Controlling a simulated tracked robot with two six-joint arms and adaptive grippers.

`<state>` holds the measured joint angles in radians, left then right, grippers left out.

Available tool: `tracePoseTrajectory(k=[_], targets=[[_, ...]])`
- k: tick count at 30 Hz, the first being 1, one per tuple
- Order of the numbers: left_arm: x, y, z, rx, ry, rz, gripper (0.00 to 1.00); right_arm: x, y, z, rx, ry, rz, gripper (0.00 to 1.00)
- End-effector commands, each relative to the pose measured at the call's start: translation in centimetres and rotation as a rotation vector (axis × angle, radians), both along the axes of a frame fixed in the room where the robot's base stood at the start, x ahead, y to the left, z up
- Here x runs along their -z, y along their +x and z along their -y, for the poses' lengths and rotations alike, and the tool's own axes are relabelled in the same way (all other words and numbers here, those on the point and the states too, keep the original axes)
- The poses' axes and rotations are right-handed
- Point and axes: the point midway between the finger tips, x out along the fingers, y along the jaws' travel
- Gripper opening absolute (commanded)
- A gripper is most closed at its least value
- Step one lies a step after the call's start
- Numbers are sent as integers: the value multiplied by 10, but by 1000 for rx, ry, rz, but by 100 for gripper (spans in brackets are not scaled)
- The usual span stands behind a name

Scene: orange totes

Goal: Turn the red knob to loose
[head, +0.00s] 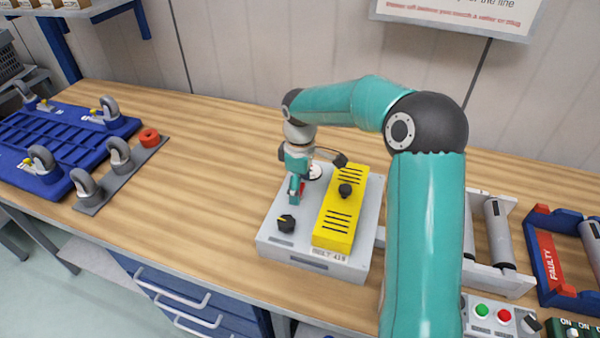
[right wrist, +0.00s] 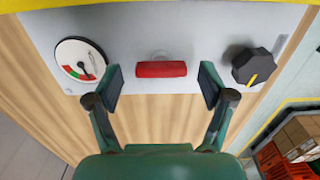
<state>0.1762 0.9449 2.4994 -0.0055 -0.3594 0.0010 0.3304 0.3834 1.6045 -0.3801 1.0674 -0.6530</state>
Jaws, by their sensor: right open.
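The red knob (right wrist: 161,69) is a bar-shaped handle on the light grey panel of a box; in the right wrist view it lies level across the picture. In the head view only a bit of red shows beside my right gripper (head: 296,190), which hides most of it. In the right wrist view my right gripper (right wrist: 160,84) is open, with one finger left of the knob and one right of it, a gap on each side. I cannot tell whether the fingertips reach its depth. My left gripper is not in view.
The grey box (head: 275,246) carries a yellow block (head: 336,228), a round dial (right wrist: 80,62) and a black knob (right wrist: 253,66) with a yellow mark. A blue caster rack (head: 50,190) stands left. A button box (head: 493,314) and roller stands are right. Bench wood between is clear.

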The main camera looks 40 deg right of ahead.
Motion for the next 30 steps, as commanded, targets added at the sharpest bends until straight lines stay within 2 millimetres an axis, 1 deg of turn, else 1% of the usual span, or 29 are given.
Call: tracePoseTrajectory(k=[5, 12, 15, 18, 23, 30], targets=[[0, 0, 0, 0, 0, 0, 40, -22, 1, 0, 1, -2, 5, 81], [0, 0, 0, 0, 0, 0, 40, -70, 2, 0, 0, -2, 7, 81], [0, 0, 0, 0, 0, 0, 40, -89, 1, 0, 0, -1, 6, 81], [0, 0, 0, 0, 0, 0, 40, -102, 1, 1, 0, -2, 5, 81], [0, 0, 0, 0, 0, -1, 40, -114, 1, 0, -1, -1, 3, 81], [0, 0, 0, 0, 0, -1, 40, -116, 1, 0, -1, 0, 1, 81]])
